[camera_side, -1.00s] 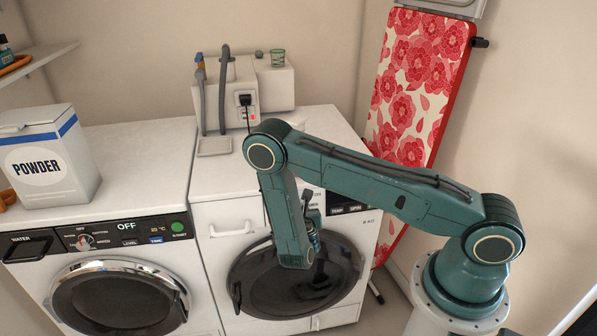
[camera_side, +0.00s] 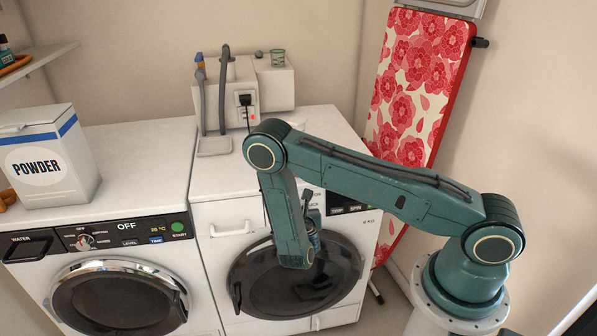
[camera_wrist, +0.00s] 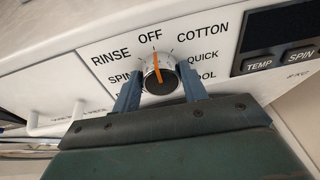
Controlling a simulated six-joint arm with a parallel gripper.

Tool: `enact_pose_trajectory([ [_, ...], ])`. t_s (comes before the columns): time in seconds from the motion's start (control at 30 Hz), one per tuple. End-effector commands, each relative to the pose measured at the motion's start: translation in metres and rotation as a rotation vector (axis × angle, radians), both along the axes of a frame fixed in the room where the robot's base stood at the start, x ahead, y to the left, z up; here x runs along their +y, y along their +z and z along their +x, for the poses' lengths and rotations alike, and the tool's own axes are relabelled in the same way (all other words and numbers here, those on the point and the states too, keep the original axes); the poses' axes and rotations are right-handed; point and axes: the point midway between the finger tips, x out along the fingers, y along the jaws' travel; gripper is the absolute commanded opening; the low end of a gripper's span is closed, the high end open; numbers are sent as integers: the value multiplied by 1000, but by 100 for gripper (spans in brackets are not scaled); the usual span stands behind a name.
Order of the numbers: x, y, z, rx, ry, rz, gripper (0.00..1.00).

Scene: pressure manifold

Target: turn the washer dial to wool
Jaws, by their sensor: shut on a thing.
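The washer dial (camera_wrist: 160,77) is a round knob with a dark face, a silver rim and an orange pointer line. The line points up, at the OFF mark (camera_wrist: 150,37). My gripper (camera_wrist: 160,88) is shut on the dial, with one blue-grey finger on each side.
Other labels around the dial include RINSE, COTTON and QUICK. A black display panel (camera_wrist: 285,40) with TEMP and SPIN buttons lies right of the dial. A second machine (camera_side: 110,250) stands at left, with a powder box (camera_side: 50,160) on top. An ironing board (camera_side: 418,90) leans behind.

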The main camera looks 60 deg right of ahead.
Motion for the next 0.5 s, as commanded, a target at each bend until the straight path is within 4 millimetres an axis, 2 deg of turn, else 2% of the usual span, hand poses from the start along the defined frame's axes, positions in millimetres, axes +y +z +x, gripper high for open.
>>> enact_pose_trajectory([
  [0.27,0,0,0,1,1,-1,20],
  [0.3,0,0,0,1,1,-1,45],
  [0.4,0,0,0,1,1,-1,64],
  [0.5,0,0,0,1,0,-1,64],
])
